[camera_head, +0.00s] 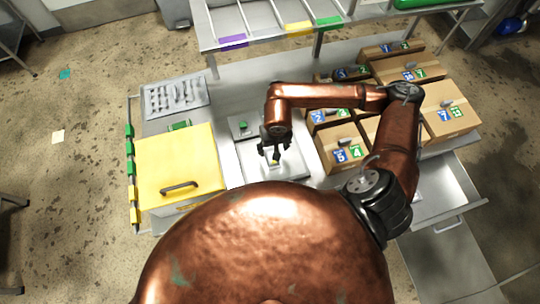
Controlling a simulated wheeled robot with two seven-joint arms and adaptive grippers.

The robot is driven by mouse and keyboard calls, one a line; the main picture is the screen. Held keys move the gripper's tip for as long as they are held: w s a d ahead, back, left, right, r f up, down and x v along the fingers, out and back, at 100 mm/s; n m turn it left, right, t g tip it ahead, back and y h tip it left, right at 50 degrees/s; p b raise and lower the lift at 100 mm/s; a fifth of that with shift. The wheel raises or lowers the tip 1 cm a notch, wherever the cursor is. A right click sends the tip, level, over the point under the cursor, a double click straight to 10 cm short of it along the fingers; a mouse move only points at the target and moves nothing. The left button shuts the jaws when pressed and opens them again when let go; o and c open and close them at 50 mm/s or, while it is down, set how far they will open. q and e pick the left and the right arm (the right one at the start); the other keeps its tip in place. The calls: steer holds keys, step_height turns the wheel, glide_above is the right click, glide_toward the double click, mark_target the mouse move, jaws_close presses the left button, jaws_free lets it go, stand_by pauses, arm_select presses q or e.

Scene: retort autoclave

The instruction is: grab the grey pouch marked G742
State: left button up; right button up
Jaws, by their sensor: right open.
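My right gripper (274,160) is open and points down over a light grey plate (295,166) in the middle of the table. A small pale and yellowish item (273,164) shows right by the fingertips; I cannot tell what it is or whether they touch it. I cannot read the mark G742 anywhere. Small grey items lie on several cartons, one on the carton marked 5 and 4 (343,155); I cannot tell whether any is the grey pouch. My left gripper is not in view.
A yellow box with a dark handle (160,155) stands left of the plate. A grey tray (175,107) lies behind it. Cartons fill the right side, with an open drawer (460,196) at the far right. A shelf (340,40) with coloured labels spans the back.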

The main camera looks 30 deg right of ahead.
mark_target(268, 151)
steer(key=shift+a+f, duration=0.1)
steer(key=shift+f, duration=0.75)
steer(key=f+p, duration=0.1)
steer(key=f, duration=0.1)
steer(key=f+p, duration=0.1)
steer(key=f, duration=0.1)
steer(key=shift+w+a+f, duration=0.15)
steer(key=shift+w+f, duration=0.05)
steer(key=shift+f, duration=0.4)
steer(key=shift+c, duration=0.2)
steer(key=c, duration=1.3)
steer(key=shift+r, duration=0.1)
steer(key=shift+c, duration=0.2)
